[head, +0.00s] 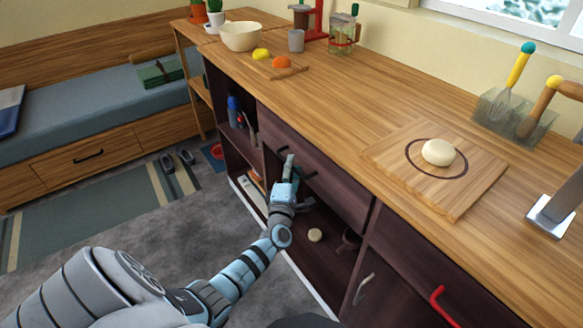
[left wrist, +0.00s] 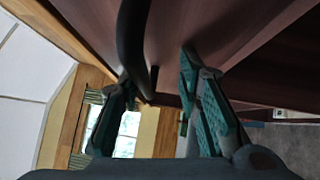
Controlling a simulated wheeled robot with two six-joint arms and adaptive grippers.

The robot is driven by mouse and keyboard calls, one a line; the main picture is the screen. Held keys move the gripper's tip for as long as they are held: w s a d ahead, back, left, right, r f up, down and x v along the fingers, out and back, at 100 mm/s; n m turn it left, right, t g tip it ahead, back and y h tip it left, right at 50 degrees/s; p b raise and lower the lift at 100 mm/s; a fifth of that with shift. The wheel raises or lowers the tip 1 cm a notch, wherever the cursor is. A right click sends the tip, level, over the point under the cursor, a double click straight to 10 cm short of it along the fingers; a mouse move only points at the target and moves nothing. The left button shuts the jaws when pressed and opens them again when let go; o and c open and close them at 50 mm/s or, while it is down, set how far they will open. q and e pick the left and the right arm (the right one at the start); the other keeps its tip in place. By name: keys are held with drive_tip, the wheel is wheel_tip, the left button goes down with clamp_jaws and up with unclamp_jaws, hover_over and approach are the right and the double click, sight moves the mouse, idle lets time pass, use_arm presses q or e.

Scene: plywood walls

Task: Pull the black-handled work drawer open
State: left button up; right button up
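The work drawer (head: 335,183) is a dark brown front under the wooden worktop and looks shut. Its black handle (head: 311,176) is partly hidden by my left gripper (head: 289,170), which is at the drawer front. In the left wrist view the handle (left wrist: 134,40) is a curved black bar running between the fingertips of my left gripper (left wrist: 157,65). The bar is close to the left finger, and a gap shows between it and the right finger. The fingers are apart; I cannot tell whether either touches the bar. My right gripper is not in view.
Below the drawer is an open shelf with a pale round thing (head: 315,235) and a dark cup (head: 350,239). A red handle (head: 443,306) and a grey handle (head: 363,288) are to the right. The worktop holds a board (head: 474,189) with dough (head: 438,152).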

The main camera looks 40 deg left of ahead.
use_arm(q)
drive_tip(key=shift+w+a+r, duration=0.2)
drive_tip(key=shift+a+r, duration=0.2)
drive_tip(key=shift+r, duration=0.05)
drive_tip(key=shift+s+r, duration=0.3)
drive_tip(key=shift+w+f, duration=0.15)
drive_tip(key=shift+c, duration=1.2)
clamp_jaws()
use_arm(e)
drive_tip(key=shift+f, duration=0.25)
use_arm(q)
drive_tip(key=shift+s, duration=0.2)
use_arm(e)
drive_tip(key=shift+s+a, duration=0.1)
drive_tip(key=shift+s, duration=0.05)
